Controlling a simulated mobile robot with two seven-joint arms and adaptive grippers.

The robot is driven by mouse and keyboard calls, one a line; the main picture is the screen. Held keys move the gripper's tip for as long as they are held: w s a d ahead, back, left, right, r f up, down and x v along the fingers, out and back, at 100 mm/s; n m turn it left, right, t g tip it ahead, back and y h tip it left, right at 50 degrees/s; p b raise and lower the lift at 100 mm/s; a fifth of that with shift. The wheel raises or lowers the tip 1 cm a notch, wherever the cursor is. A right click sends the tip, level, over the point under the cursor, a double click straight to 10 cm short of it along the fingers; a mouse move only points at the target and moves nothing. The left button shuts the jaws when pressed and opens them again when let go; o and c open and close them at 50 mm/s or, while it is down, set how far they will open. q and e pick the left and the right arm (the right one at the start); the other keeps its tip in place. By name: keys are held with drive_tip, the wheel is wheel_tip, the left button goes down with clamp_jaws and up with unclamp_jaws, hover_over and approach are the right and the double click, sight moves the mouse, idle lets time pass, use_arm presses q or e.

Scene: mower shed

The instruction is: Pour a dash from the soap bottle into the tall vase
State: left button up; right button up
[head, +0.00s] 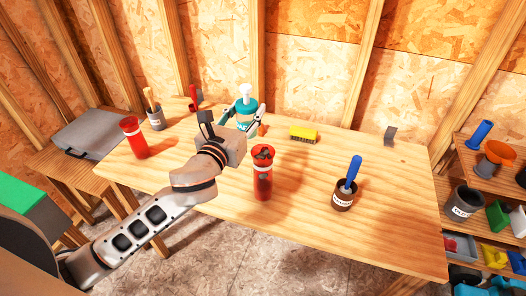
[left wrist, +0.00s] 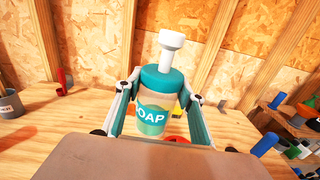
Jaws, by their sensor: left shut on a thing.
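The soap bottle (head: 246,106) has a teal cap, a white pump top and a teal label; in the left wrist view (left wrist: 152,117) it stands nearly upright between the fingers. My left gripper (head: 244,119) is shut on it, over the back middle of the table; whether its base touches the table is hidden. Another tall red vessel (head: 134,142) stands at the left. I cannot tell for sure which is the tall vase. My right gripper is not in view.
A yellow brush (head: 303,134) lies behind, and a grey cup (head: 156,120) stands back left. A shelf unit (head: 470,155) is at right. The front right is clear.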

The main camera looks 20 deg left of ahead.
sight(244, 95)
use_arm(q)
wheel_tip(244, 95, up, 5)
drive_tip(key=shift+r, duration=0.5)
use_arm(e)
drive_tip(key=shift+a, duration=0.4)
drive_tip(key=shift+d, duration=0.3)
